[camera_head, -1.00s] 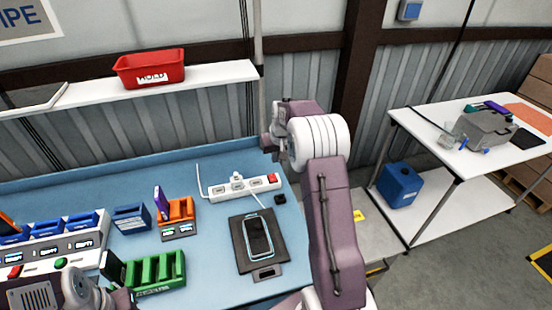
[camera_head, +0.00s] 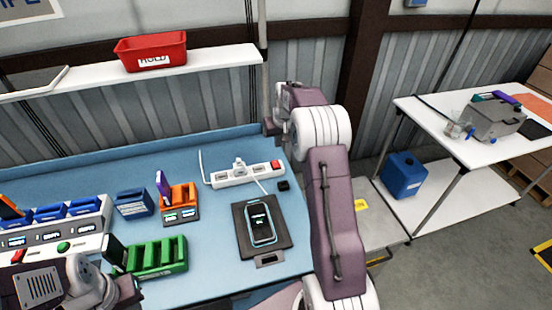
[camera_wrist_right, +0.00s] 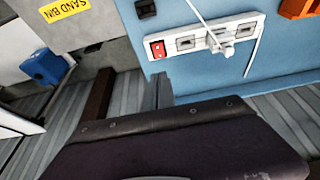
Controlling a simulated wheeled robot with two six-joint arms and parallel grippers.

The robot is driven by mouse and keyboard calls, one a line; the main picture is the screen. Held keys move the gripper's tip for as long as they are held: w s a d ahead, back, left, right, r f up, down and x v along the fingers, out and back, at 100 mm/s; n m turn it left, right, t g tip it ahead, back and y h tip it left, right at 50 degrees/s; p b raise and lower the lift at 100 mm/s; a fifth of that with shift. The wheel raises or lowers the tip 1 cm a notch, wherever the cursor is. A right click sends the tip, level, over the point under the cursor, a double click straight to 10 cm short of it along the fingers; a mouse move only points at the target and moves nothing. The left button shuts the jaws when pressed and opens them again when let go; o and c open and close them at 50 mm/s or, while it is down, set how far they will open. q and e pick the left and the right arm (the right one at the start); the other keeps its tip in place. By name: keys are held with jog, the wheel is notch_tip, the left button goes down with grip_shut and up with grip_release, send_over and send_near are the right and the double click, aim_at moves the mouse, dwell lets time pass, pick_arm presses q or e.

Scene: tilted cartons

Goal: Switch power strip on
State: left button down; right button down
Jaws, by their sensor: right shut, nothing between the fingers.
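The white power strip (camera_head: 247,175) lies on the blue bench top, with a red rocker switch (camera_head: 277,164) at its right end. A white plug (camera_head: 239,165) stands in the strip. In the right wrist view the strip (camera_wrist_right: 186,43) and switch (camera_wrist_right: 157,49) show clearly; I cannot tell which way the rocker is tilted. My right gripper (camera_head: 270,128) is shut and empty, held above and behind the switch end, apart from it. Its narrow grey end (camera_wrist_right: 160,88) shows in the wrist view. My left gripper (camera_head: 128,291) is partly seen at lower left; its fingers are unclear.
A phone (camera_head: 260,222) with a lit screen lies on a dark pad in front of the strip. A small black block (camera_head: 283,185) is beside the strip. Orange (camera_head: 181,202) and green (camera_head: 157,256) holders stand left. A red bin (camera_head: 150,52) sits on the shelf.

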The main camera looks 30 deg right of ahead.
aim_at(275, 162)
jog(key=p+x, duration=0.1)
jog(key=x, duration=0.3)
jog(key=p+x, duration=0.1)
jog(key=x, duration=0.7)
jog(key=shift+s+f+p, duration=0.2)
jog(key=shift+f+p, duration=0.1)
jog(key=shift+p, duration=0.1)
jog(key=shift+a, duration=0.1)
jog(key=shift+f, duration=0.15)
